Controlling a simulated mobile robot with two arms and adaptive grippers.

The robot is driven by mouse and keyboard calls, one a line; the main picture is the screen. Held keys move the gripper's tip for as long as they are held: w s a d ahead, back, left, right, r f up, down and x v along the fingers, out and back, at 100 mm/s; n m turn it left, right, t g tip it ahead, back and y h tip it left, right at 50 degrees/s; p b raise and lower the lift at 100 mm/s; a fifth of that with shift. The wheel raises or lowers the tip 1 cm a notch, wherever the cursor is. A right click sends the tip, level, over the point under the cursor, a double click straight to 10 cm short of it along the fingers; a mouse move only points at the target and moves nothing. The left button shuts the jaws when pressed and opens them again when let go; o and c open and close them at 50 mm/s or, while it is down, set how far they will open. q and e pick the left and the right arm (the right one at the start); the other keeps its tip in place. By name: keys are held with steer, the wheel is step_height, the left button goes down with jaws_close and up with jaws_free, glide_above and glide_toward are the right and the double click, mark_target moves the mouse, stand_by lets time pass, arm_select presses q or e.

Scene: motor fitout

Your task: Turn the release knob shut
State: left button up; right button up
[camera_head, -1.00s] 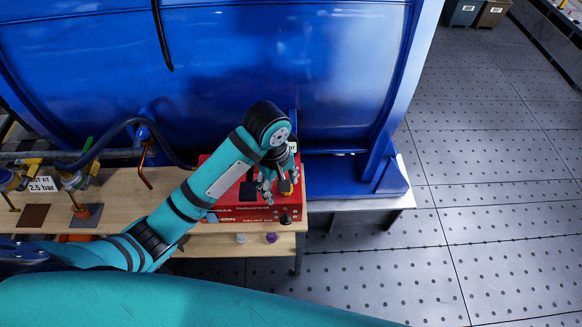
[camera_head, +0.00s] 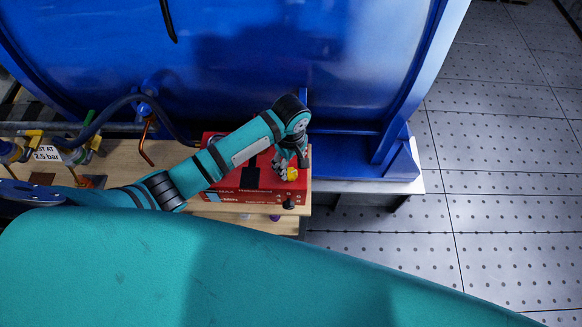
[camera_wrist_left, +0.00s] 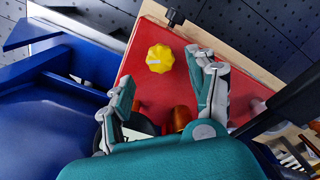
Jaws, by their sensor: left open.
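A yellow lobed knob (camera_wrist_left: 159,58) with a pale bar across its face sits on the red box (camera_wrist_left: 140,45). It also shows in the head view (camera_head: 292,174), on the right part of the red box (camera_head: 228,201). My left gripper (camera_wrist_left: 162,82) is open and empty above the box. Its two fingers are spread apart, and the knob shows just beyond and between the tips in the wrist view. In the head view the left gripper (camera_head: 287,163) hangs just behind the knob. I cannot tell whether it touches the box. My right gripper is out of view.
A small black knob (camera_head: 289,204) sits at the box's front edge. An amber part (camera_wrist_left: 181,117) stands between my finger bases. The blue tank (camera_head: 250,70) rises behind the box. Hoses and valves line the wooden bench at left. Open floor (camera_head: 500,200) lies right.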

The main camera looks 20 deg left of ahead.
mark_target(291, 172)
arm_select(q)
step_height(291, 172, down, 3)
steer(key=shift+s+r, duration=0.1)
steer(key=shift+r, duration=0.05)
steer(key=shift+f+p, duration=0.3)
steer(key=shift+f, duration=0.6)
steer(key=c, duration=1.1)
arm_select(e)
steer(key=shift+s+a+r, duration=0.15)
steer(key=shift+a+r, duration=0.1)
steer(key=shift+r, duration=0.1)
